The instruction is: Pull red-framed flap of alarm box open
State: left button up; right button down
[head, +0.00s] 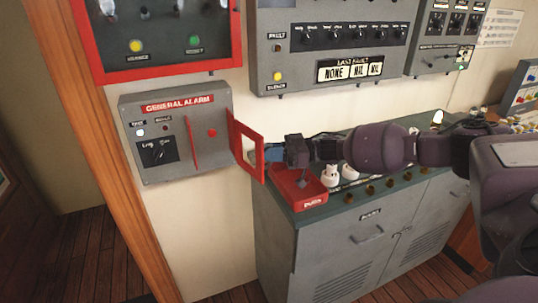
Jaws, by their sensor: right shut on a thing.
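The grey general alarm box (180,165) is on the wall at the left. Its red-framed flap (235,137) is swung out at the box's right side and stands away from the front. A red button (212,133) shows on the face of the box. My right gripper (272,153) comes in from the right and is shut at the outer right edge of the flap. The fingertips are small here and their contact with the frame is hard to make out. My left gripper is not in view.
A grey cabinet (385,235) stands below my right arm, with a red tray (302,190) and white fittings on top. A red-framed panel (160,72) and a grey fault panel (290,78) hang above. Floor at the lower left is clear.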

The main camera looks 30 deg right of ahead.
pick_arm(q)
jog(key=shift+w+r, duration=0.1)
pick_arm(e)
jog(key=shift+w+r, duration=0.1)
jog(key=c, duration=1.4)
grip_release()
jog(key=shift+w, duration=0.1)
jog(key=shift+o, duration=0.8)
jog(key=shift+a, duration=0.1)
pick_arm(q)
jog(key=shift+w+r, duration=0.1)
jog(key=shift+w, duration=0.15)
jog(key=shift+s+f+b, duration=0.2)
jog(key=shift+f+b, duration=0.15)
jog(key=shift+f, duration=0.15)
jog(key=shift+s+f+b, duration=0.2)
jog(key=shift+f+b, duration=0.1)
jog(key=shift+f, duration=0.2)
pick_arm(e)
jog(key=v, duration=1.1)
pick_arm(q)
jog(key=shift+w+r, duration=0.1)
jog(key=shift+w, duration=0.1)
